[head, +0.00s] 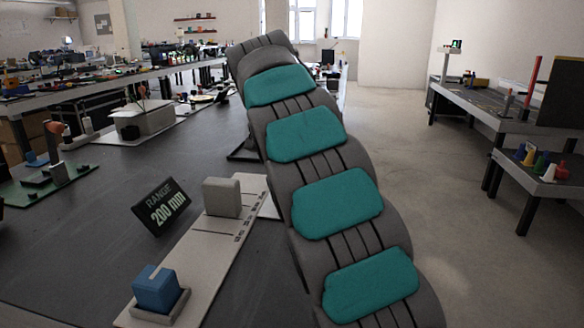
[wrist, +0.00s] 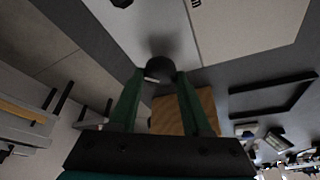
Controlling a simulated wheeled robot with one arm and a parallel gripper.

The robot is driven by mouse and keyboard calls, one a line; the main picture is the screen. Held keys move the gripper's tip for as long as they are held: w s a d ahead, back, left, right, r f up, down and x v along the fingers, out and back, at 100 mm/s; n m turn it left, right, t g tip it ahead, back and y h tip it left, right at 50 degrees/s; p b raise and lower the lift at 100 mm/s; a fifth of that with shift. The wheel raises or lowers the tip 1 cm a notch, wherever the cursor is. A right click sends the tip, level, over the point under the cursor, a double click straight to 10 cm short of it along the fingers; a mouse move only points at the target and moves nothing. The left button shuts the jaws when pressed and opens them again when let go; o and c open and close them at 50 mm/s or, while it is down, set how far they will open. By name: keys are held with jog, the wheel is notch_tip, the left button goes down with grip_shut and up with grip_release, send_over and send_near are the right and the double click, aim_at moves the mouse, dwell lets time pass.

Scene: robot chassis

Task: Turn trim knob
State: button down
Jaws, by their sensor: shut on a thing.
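In the wrist view, the dark round knob (wrist: 160,68) with a short pale mark sits between the tips of my gripper (wrist: 160,80). The green fingers are closed on its two sides. The knob stands by a pale panel (wrist: 160,25). In the head view, my own arm fills the middle and hides both the gripper and the knob.
In the head view, a pale rail (head: 205,262) on the dark table carries a blue block (head: 157,290) and a grey block (head: 222,197). A "RANGE 200 mm" sign (head: 161,206) stands beside it. A wooden block (wrist: 185,112) shows behind the fingers in the wrist view.

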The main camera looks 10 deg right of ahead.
jog(key=shift+c, duration=1.8)
grip_release()
jog(key=shift+r, duration=0.1)
jog(key=shift+v, duration=0.9)
jog(key=s+a+r, duration=0.1)
jog(key=s+a, duration=0.1)
jog(key=a, duration=0.1)
jog(key=s+a, duration=0.3)
jog(key=a, duration=0.1)
jog(key=s+a+r, duration=0.1)
jog(key=s+a, duration=0.2)
jog(key=shift+a+r, duration=0.25)
jog(key=shift+r, duration=0.1)
jog(key=shift+d, duration=0.1)
